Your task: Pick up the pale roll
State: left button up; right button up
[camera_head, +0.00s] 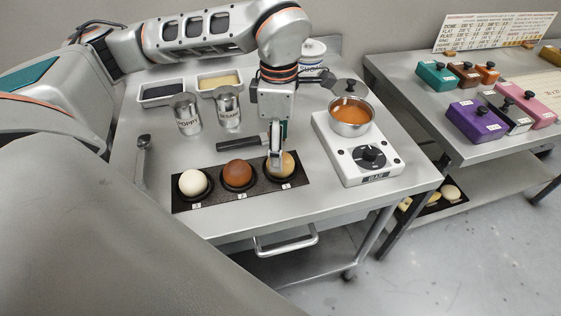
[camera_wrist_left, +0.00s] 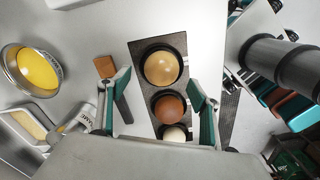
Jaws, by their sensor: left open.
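The pale roll (camera_head: 193,182) is a near-white round bun in the leftmost place of a dark three-place mat (camera_head: 215,200) on the steel table. It also shows in the left wrist view (camera_wrist_left: 174,133), its lower part hidden by the gripper body. Beside it are a brown roll (camera_head: 237,173) and a tan roll (camera_head: 285,165). My left gripper (camera_head: 275,160) points down at the tan roll, at the mat's right end, and partly hides it. Its fingers (camera_wrist_left: 158,85) are apart and hold nothing in the left wrist view. My right gripper is out of view.
A glaze pot (camera_head: 350,116) stands on a white warmer (camera_head: 335,145) to the right. Two metal shakers (camera_head: 186,115) (camera_head: 228,108) and two trays (camera_head: 161,92) (camera_head: 220,81) stand behind. A brush (camera_head: 143,155) lies left of the mat. The table's front strip is clear.

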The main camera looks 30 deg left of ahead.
pick_arm(q)
jog(key=shift+d+f, duration=0.2)
jog(key=shift+f, duration=1.7)
jog(key=c, duration=0.9)
jog(key=shift+r, duration=0.1)
